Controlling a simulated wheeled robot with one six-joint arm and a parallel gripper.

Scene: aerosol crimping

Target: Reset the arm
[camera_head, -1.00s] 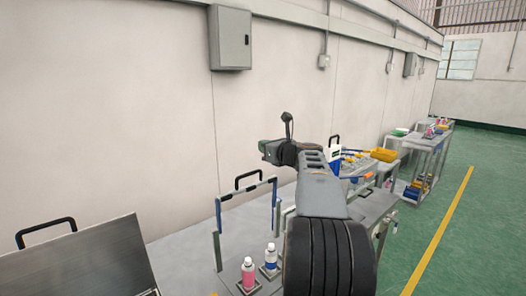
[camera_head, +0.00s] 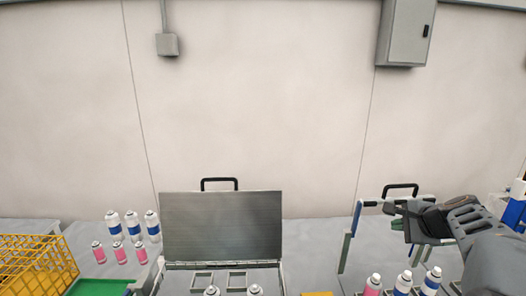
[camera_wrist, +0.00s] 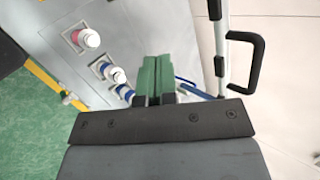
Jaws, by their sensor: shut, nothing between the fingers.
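My gripper (camera_wrist: 157,75) shows in the wrist view as two green fingers pressed together, with nothing between them. They are above a grey table top (camera_wrist: 50,60), beside several capped bottles in square holders. One bottle has a pink body (camera_wrist: 85,38), another a blue band (camera_wrist: 117,75). In the head view my arm reaches in from the right edge, over the right-hand table. Its end overlaps a frame with blue and black parts (camera_head: 367,203); I cannot tell whether they touch.
An open metal case (camera_head: 222,228) stands in the middle. White and pink cans (camera_head: 113,225) stand left of it, near a yellow basket (camera_head: 35,265). Bottles (camera_head: 403,282) stand at the lower right. A black handle (camera_wrist: 257,60) is right of the fingers. The wall behind holds a grey box (camera_head: 403,32).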

